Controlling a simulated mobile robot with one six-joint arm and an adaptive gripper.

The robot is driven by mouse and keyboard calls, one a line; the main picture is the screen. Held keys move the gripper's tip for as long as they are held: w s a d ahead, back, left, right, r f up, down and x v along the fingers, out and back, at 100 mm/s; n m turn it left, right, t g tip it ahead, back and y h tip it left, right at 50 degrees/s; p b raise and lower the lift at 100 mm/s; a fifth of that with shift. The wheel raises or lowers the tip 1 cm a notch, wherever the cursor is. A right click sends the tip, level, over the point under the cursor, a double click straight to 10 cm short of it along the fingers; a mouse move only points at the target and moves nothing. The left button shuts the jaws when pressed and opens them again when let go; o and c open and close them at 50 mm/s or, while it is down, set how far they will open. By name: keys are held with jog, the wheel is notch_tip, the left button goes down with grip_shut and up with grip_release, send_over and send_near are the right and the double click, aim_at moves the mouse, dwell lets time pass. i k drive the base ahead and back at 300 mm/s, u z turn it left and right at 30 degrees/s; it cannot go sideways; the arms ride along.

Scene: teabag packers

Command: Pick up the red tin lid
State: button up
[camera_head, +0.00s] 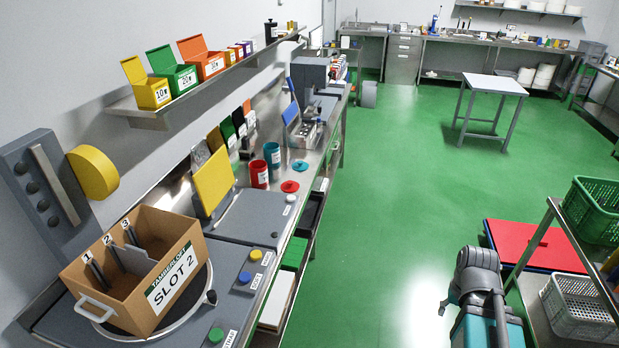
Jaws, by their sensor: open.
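The red tin lid (290,186) lies flat on the steel counter, a small red disc with a raised centre. It is just right of the open red tin (259,174). A teal lid (300,165) lies a little behind it, near the teal tin (272,155). My gripper (446,302) is at the lower right over the green floor, partly hidden by my own arm. It is open and far to the right of the lid, touching nothing I can see.
A cardboard SLOT 2 box (135,270) stands at the near left of the counter. A yellow panel (213,181) stands upright left of the tins. A wall shelf (150,115) with coloured boxes hangs above. A rack with a green crate (597,212) stands right.

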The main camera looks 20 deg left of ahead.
aim_at(289, 186)
jog(key=i, duration=0.75)
jog(key=u, duration=0.65)
jog(key=i, duration=0.9)
jog(key=u, duration=0.65)
jog(key=k, duration=0.9)
jog(key=u, duration=0.15)
jog(key=i, duration=0.55)
